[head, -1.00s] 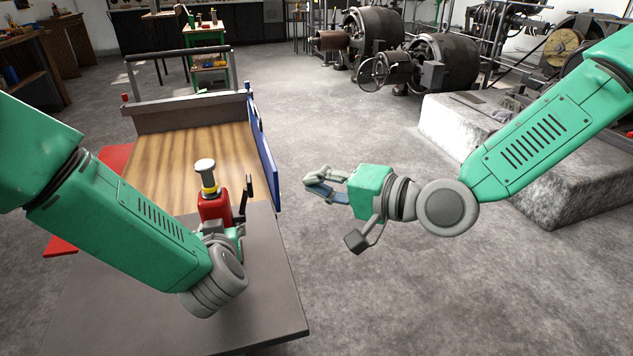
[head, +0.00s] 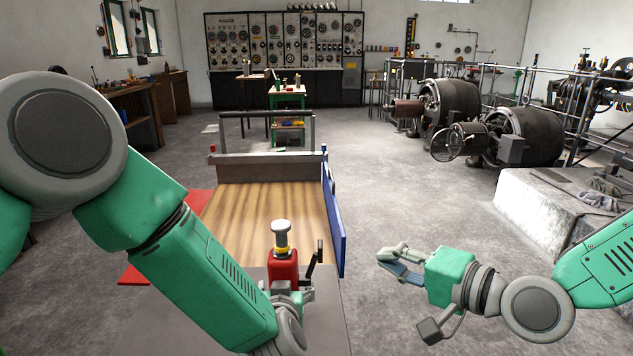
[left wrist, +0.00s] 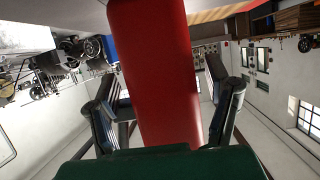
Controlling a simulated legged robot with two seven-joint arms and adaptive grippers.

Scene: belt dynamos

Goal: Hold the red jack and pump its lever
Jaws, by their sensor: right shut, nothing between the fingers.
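The red jack (head: 284,268) stands upright on the dark grey table top, with a yellow collar and a pale round cap. Its dark lever (head: 319,252) rises on its right side. My left gripper (head: 292,295) is low at the jack's near side, partly hidden by its own arm. In the left wrist view the red body (left wrist: 160,75) stands between its two fingers, one on each side; whether they press on it is unclear. My right gripper (head: 389,261) is shut and empty, to the right of the lever and apart from it, beyond the table's right edge.
The grey table top (head: 170,325) adjoins a wooden bed (head: 245,210) with a blue side panel (head: 335,225) at its right. Dynamos (head: 522,135) and a pale stone plinth (head: 540,205) stand at the right. Open floor lies between the table and plinth.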

